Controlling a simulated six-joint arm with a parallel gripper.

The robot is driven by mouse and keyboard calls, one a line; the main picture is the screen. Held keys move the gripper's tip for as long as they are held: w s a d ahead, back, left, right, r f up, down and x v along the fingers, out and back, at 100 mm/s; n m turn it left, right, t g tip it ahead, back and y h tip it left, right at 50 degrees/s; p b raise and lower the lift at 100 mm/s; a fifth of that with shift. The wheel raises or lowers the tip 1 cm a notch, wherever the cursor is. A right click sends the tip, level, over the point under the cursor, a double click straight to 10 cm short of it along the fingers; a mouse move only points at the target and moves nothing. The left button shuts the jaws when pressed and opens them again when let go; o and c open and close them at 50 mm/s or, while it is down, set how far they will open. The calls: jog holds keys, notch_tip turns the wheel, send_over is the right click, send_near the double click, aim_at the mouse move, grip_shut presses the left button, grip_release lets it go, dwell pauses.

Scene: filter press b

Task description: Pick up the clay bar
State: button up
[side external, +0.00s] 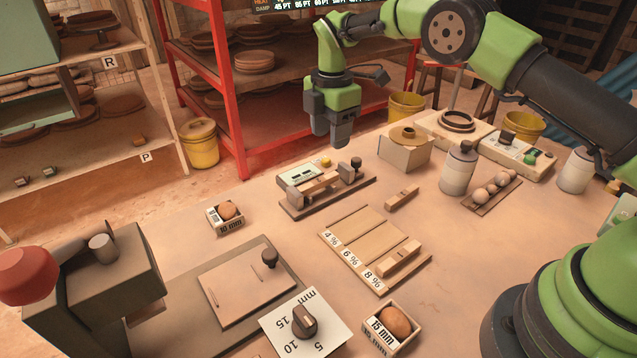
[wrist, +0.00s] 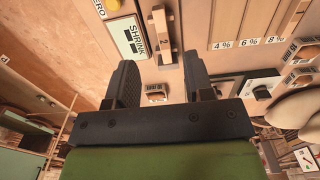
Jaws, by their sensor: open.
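A tan clay-coloured bar (side external: 320,186) lies along the shrink gauge (side external: 352,186), beside its small display. A similar small bar (side external: 402,197) lies alone on the table right of the gauge. Another bar (side external: 399,260) sits in the 8 % lane of the slotted board (side external: 352,240). I cannot tell which one is meant. My gripper (side external: 333,142) hangs above and behind the gauge, pointing down. In the wrist view its fingers (wrist: 160,78) are apart, with nothing between them.
Two small boxes with round lumps, a 10 mm box (side external: 226,217) and a 15 mm box (side external: 391,328), stand on the table. A dial plate (side external: 305,325) and a slab board (side external: 240,285) are in front. Bottles (side external: 458,168) and a ball tray (side external: 491,194) stand right.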

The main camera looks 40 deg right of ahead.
aim_at(329, 176)
notch_tip(329, 176, down, 10)
jog(key=shift+s+a+r, duration=0.1)
jog(key=shift+r, duration=0.15)
jog(key=shift+c, duration=0.5)
grip_shut()
